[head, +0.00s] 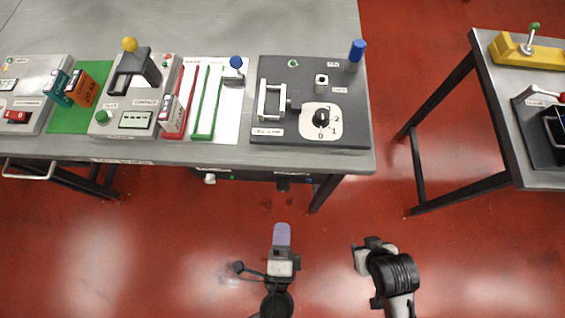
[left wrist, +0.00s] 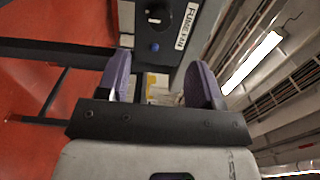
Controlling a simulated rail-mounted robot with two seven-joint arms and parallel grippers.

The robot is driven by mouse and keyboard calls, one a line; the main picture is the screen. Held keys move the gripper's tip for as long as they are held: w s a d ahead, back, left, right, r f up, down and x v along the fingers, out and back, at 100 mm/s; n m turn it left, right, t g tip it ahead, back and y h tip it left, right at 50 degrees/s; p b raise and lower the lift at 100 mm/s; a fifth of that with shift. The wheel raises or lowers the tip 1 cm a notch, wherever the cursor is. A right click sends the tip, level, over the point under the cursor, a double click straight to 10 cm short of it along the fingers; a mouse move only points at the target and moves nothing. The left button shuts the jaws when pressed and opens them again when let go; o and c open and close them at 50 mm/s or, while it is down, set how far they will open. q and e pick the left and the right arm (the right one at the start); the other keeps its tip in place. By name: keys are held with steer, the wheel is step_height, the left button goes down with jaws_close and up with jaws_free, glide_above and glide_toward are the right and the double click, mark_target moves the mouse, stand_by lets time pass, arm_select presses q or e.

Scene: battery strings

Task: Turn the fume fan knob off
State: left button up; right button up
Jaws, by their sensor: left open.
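The fume fan knob (left wrist: 153,18) is a small dark knob with a pale mark, at the top of the left wrist view. It sits on a dark panel beside a white label reading FUME FAN (left wrist: 187,25). In the head view, a dark front panel with small controls hangs under the bench's front edge; a dark knob-like part (head: 283,186) shows there. My left gripper (head: 282,230), with purple fingers, is below and in front of that edge, apart from it. In the left wrist view the left gripper (left wrist: 160,75) is open and empty. My right gripper (head: 365,250) is foreshortened at the lower right.
A blue button (left wrist: 155,47) lies close to the knob. The bench top (head: 270,160) carries several panels, including a dark one with a 0-1-2 dial (head: 321,117) and a blue-topped lever (head: 357,50). Another table (head: 540,180) stands right. Red floor is clear between.

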arm_select(q)
steer(key=shift+s+a, duration=0.1)
steer(key=shift+s, duration=1.5)
steer(key=s+a+f+n+g+y, duration=0.2)
steer(key=a+f+n+g+y, duration=0.1)
steer(key=a+f+n+g, duration=0.75)
steer(key=w+a+r+n+g+h+p, duration=0.2)
steer(key=a+r+n+g+p, duration=0.2)
steer(key=a+r+n+p, duration=0.55)
step_height(320, 180, up, 41)
steer(key=a+m+p, duration=0.1)
steer(key=m+p, duration=0.2)
steer(key=p, duration=3.3)
steer(key=shift+s+r, duration=0.15)
steer(key=shift+s, duration=0.15)
steer(key=shift+a, duration=0.1)
